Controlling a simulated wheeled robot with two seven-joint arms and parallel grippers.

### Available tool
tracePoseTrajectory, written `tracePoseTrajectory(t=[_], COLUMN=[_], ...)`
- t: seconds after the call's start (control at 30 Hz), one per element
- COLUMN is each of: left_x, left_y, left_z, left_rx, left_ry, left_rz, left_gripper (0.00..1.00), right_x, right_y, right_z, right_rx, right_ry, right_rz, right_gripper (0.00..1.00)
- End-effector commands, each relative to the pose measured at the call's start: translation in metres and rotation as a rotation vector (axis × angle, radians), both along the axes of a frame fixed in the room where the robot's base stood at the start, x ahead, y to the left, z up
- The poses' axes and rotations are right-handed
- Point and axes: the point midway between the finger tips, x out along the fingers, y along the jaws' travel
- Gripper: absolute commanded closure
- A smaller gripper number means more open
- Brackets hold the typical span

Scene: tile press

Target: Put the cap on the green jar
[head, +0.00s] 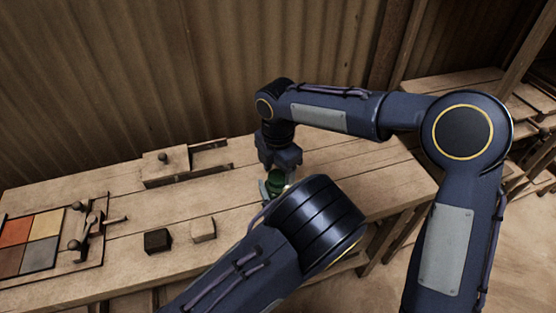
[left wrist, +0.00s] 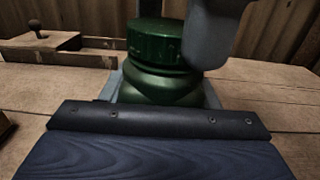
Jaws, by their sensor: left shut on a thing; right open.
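The green jar (left wrist: 160,88) stands on the wooden bench between the fingers of my left gripper (left wrist: 165,98), which is shut on it. A dark green cap (left wrist: 154,45) sits upright on top of the jar; I cannot tell whether it is fully tight. In the head view the jar and cap show as a small green shape (head: 276,180), partly hidden by my left arm. My right gripper (head: 281,168) points down just above it, open. One grey finger of it shows close beside the cap at the right in the left wrist view.
A wooden box with a knob (head: 165,162) stands at the back of the bench. A frame with coloured tiles (head: 40,228) lies at the left. A black block (head: 157,240) and a pale block (head: 203,229) lie in front. The bench right of the jar is clear.

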Motion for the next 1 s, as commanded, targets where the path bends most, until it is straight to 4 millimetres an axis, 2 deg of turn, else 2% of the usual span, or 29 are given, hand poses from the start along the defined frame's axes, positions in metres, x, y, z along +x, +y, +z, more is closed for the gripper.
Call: tracePoseTrajectory(t=[0.37,0.7,0.87,1.0], left_x=[0.0002,0.0002,0.0002,0.0002], left_y=[-0.0002,-0.0002,-0.0002,-0.0002], left_z=[0.0004,0.0004,0.0004,0.0004], left_rx=[-0.001,-0.001,-0.001,-0.001], left_ry=[-0.001,-0.001,-0.001,-0.001], left_rz=[0.0,0.0,0.0,0.0], left_gripper=[1.0,1.0,1.0,1.0], right_x=[-0.0001,0.0,0.0,-0.0001], right_y=[-0.0002,-0.0001,-0.0001,0.0002], right_z=[-0.0056,-0.0053,-0.0052,-0.0048], right_rx=[0.001,0.001,-0.001,-0.001], right_ry=[0.001,0.001,-0.001,-0.002], right_rz=[-0.001,-0.001,-0.057,-0.329], right_gripper=[0.36,0.81,0.82,0.83])
